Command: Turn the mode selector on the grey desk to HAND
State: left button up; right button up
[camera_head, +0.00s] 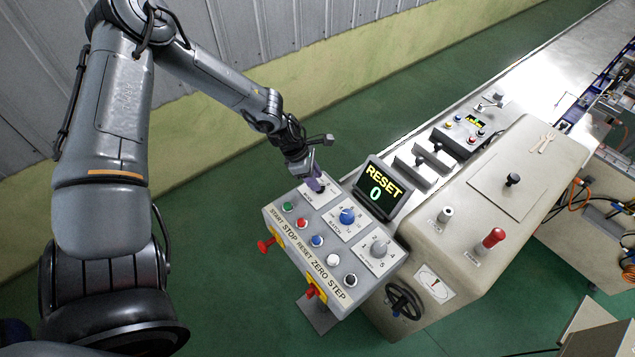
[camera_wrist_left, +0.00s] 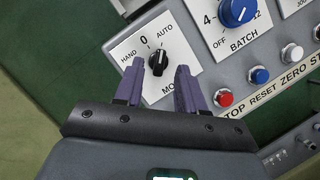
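The grey desk (camera_head: 335,285) is a tilted control panel at the centre of the head view. Its mode selector (camera_wrist_left: 157,63) is a black knob on a white plate (camera_wrist_left: 133,46) marked HAND, 0 and AUTO in the left wrist view. The knob stands roughly upright in that picture; its exact setting is hard to tell. My left gripper (camera_head: 316,184) is over the plate at the desk's upper left and hides the knob in the head view. Its purple fingers are apart, one on each side of the knob (camera_wrist_left: 160,67), with gaps visible. My right gripper is not in view.
Beside the selector are a blue BATCH knob (camera_head: 347,216) and a grey knob (camera_head: 379,248). A row of buttons, including a red one (camera_head: 302,223), runs below. A RESET 0 display (camera_head: 381,189) stands behind. Red-handled yellow parts (camera_head: 267,244) are on the front.

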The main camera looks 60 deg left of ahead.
pick_arm(q)
jog(key=shift+x, duration=1.25)
jog(key=shift+c, duration=0.3)
grip_shut()
